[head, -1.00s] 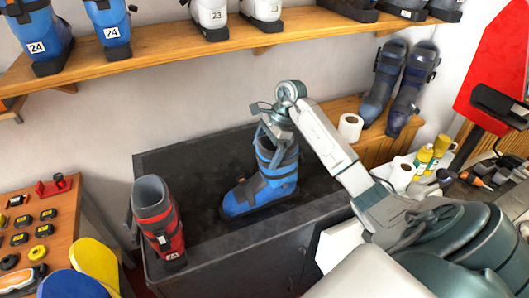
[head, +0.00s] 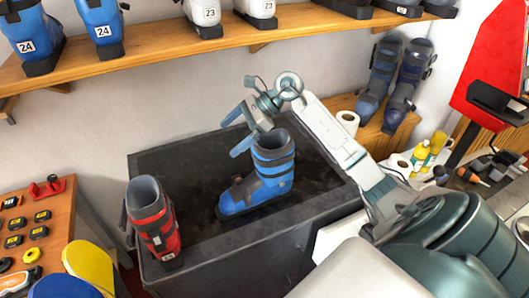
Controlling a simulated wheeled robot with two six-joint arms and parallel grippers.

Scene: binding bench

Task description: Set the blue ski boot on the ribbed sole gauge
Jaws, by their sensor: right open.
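The blue ski boot (head: 262,178) stands upright on the dark recessed top of the bench (head: 190,165), its toe pointing left. My right gripper (head: 232,138) is open and empty, just above and left of the boot's cuff, with its fingers pointing left. It appears clear of the boot. I cannot make out a ribbed sole gauge; whatever lies right under the boot's sole is hidden by the boot and the dark shade. My left gripper is not in view.
A red boot (head: 152,225) stands at the bench's front left corner. A wooden shelf (head: 165,50) with blue and white boots runs above. Two dark blue boots (head: 405,85), paper rolls (head: 347,122) and yellow bottles (head: 428,150) are at right. A tool table (head: 60,215) is at left.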

